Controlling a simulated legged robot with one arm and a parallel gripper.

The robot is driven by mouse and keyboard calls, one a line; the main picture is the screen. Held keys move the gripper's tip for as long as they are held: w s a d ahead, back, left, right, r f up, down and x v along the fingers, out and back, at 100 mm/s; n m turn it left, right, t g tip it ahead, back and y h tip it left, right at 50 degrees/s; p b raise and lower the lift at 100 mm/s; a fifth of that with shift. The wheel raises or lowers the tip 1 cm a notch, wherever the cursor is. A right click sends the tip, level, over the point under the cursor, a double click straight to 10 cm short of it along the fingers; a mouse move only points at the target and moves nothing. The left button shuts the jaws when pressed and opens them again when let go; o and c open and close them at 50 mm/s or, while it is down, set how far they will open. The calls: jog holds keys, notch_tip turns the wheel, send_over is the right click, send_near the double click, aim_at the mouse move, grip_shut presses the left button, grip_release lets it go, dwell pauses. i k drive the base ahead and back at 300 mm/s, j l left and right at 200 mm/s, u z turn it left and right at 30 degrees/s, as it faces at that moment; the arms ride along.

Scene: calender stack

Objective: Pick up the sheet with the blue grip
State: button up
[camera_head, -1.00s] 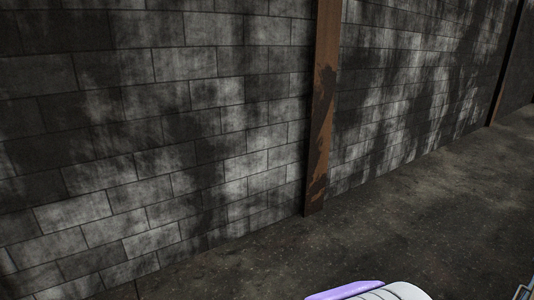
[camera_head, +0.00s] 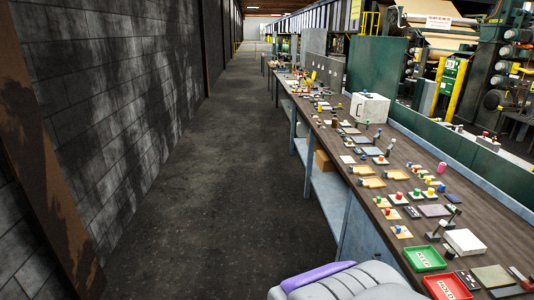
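A long dark workbench (camera_head: 480,212) runs along the right side. Many small flat sheets and pads with coloured knobs lie on it in loose rows. My gripper is not in view.
A green tray (camera_head: 425,259) marked KEEP and a red tray (camera_head: 446,288) marked HOLD lie at the bench's near end. A white box (camera_head: 369,107) stands further back. The aisle floor (camera_head: 222,130) is clear, between the block wall (camera_head: 120,85) and bench. Green machinery (camera_head: 377,65) stands behind.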

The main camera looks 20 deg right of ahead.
aim_at(402, 232)
jog(key=i+l+z, duration=0.15)
jog(key=z, duration=0.25)
jog(key=i+z, duration=0.65)
jog(key=z, duration=0.2)
jog(key=i+j+z, duration=0.15)
jog(key=z, duration=0.25)
jog(key=i+j+z, duration=0.25)
jog(key=z, duration=0.2)
jog(key=i, duration=0.1)
